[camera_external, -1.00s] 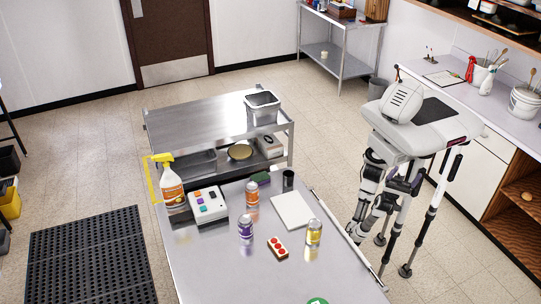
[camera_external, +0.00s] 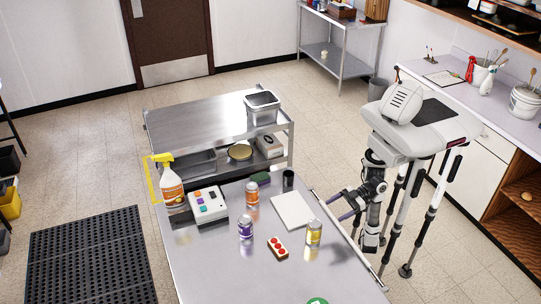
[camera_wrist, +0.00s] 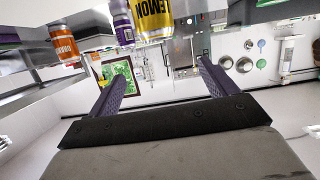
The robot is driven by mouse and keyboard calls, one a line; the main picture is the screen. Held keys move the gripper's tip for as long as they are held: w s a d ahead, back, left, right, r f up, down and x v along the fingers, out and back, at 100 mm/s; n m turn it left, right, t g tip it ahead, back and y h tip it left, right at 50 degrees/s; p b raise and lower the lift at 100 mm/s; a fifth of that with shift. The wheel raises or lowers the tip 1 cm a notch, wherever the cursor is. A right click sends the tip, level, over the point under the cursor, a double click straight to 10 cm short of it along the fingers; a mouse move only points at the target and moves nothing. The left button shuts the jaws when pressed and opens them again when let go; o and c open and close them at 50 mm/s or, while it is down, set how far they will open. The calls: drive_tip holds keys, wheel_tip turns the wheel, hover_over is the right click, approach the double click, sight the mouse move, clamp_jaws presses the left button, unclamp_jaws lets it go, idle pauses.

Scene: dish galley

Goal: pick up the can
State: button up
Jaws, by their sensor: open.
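Three cans stand upright on the steel table (camera_external: 215,270): an orange can (camera_external: 252,195), a purple can (camera_external: 245,228) and a yellow can (camera_external: 314,233).
A white board (camera_external: 292,210) lies between the orange can and my arm. A red-dotted block (camera_external: 278,247) lies between the purple and yellow cans. A button box (camera_external: 208,205), spray bottle (camera_external: 171,187), green sponge (camera_external: 260,179) and dark cup (camera_external: 288,180) stand farther back. The table's near left is bare.

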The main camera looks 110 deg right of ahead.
sight(308, 231)
drive_tip(key=shift+g, duration=0.5)
drive_tip(key=w+f+p, duration=0.1)
drive_tip(key=p, duration=0.2)
drive_tip(key=w+f+p, duration=0.1)
drive_tip(key=w+p, duration=0.1)
drive_tip(key=p, duration=0.1)
drive_tip(key=shift+w+d+f, duration=0.2)
drive_tip(key=shift+w+f, duration=0.05)
drive_tip(key=p+x, duration=0.4)
drive_tip(key=p, duration=0.1)
drive_tip(key=shift+f, duration=0.5)
drive_tip(key=shift+p+x, duration=0.85)
drive_tip(key=shift+x, duration=1.9)
drive_tip(key=shift+s+a, duration=0.1)
drive_tip(key=c, duration=1.3)
